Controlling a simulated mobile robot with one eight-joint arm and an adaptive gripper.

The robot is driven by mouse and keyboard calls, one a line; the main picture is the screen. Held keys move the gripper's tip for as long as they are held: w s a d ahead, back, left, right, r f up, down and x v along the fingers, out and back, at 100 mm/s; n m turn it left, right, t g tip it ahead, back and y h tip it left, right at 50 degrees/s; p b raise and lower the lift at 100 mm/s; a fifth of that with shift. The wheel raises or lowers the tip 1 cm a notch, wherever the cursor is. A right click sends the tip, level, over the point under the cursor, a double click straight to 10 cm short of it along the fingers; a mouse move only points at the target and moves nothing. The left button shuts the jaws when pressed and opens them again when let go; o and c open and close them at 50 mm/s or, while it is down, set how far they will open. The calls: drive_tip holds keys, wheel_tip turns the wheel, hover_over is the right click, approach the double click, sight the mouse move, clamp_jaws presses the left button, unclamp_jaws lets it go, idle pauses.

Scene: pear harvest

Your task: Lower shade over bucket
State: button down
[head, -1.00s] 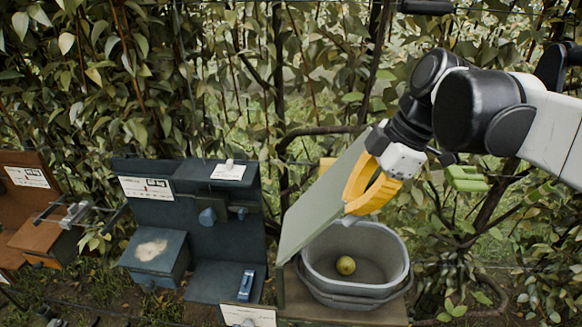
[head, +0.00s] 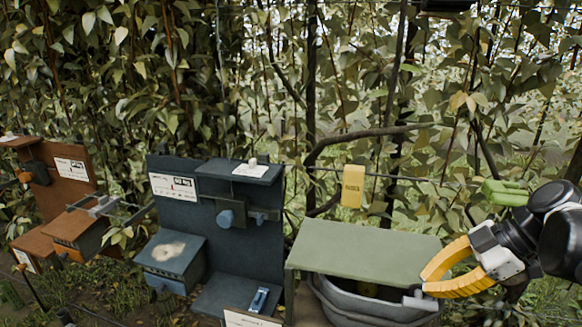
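The shade (head: 365,248) is a flat pale green panel, lying nearly level over the grey bucket (head: 350,310). It covers most of the bucket's opening; the front rim and wall show below it. My gripper (head: 426,285) has yellow fingers and is at the shade's front right corner. Its tips are close together, beside a small grey knob-like part (head: 418,300). Whether they grip that part is not clear.
A yellow tag (head: 353,186) hangs behind the shade. A dark blue station (head: 240,215) with a box and shelf stands to the left, and a brown one (head: 65,190) farther left. Branches and leaves fill the back. A green clip-like object (head: 504,192) is above my gripper.

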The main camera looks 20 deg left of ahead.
sight(420, 300)
drive_tip(key=shift+d+f+b, duration=0.15)
drive_tip(key=shift+f+b, duration=0.2)
drive_tip(key=shift+f, duration=0.55)
drive_tip(key=shift+d+f+b, duration=0.1)
drive_tip(key=shift+f+b, duration=0.25)
drive_tip(key=shift+f, duration=0.5)
drive_tip(key=shift+r, duration=0.1)
